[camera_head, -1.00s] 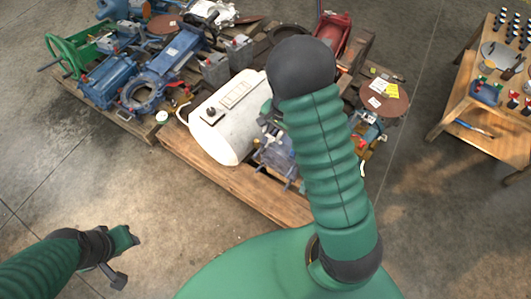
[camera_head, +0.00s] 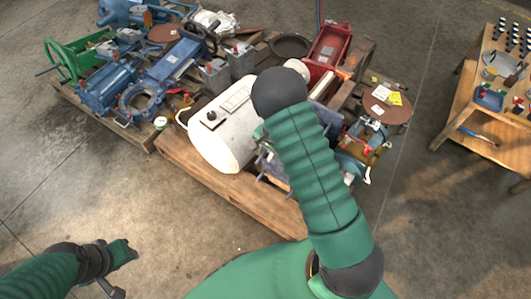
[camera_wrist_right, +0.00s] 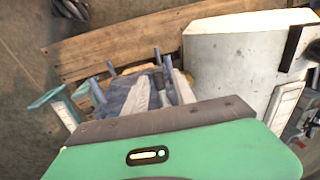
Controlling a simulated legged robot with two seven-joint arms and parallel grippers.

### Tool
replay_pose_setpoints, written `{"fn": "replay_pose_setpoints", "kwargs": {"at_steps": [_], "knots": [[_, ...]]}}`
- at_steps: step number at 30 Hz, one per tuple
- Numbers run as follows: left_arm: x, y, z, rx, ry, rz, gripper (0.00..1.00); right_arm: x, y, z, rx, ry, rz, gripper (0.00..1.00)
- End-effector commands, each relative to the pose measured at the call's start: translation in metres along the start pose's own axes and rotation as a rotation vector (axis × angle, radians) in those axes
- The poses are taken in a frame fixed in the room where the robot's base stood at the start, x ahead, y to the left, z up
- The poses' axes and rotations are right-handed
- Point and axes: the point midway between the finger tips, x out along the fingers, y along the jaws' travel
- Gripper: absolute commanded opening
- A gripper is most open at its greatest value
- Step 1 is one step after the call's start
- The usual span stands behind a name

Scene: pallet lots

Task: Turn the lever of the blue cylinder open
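A blue metal piece with several upright pegs (camera_wrist_right: 113,98) stands at the pallet's front edge in the right wrist view. In the head view this blue piece (camera_head: 268,167) is mostly hidden by my right arm. I cannot tell whether it is the blue cylinder, and no lever shows clearly. My right gripper (camera_wrist_right: 162,86) is open, with two pale fingers apart over the blue piece; contact is unclear. In the head view it is largely behind my right arm. My left gripper (camera_head: 128,250) hangs over bare floor at lower left, its fingers too small to judge.
A white tank (camera_head: 223,140) lies beside the blue piece on the wooden pallet (camera_head: 230,190). Blue machine parts (camera_head: 105,88) and a green handwheel (camera_head: 65,58) crowd the left pallet. A red part (camera_head: 330,45) lies behind. A wooden table (camera_head: 460,100) stands right. The front floor is clear.

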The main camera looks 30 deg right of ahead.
Motion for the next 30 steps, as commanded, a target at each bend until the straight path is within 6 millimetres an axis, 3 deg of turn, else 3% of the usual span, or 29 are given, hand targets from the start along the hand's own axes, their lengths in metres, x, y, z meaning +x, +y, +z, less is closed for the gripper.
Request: {"fn": "replay_pose_setpoints", "kwargs": {"at_steps": [1,7,30], "knots": [[0.0000,0.0000,0.0000,0.000,0.000,0.000,0.36,0.0002,0.0004,-0.0004,0.001,0.000,0.000,0.23],[0.0001,0.0001,0.0000,0.000,0.000,0.000,0.36,0.0002,0.0005,-0.0007,0.001,0.000,0.000,0.00],[0.0002,0.0001,0.0001,0.000,0.000,0.000,0.36,-0.0002,0.0007,-0.0028,0.002,0.005,0.000,0.00]]}}
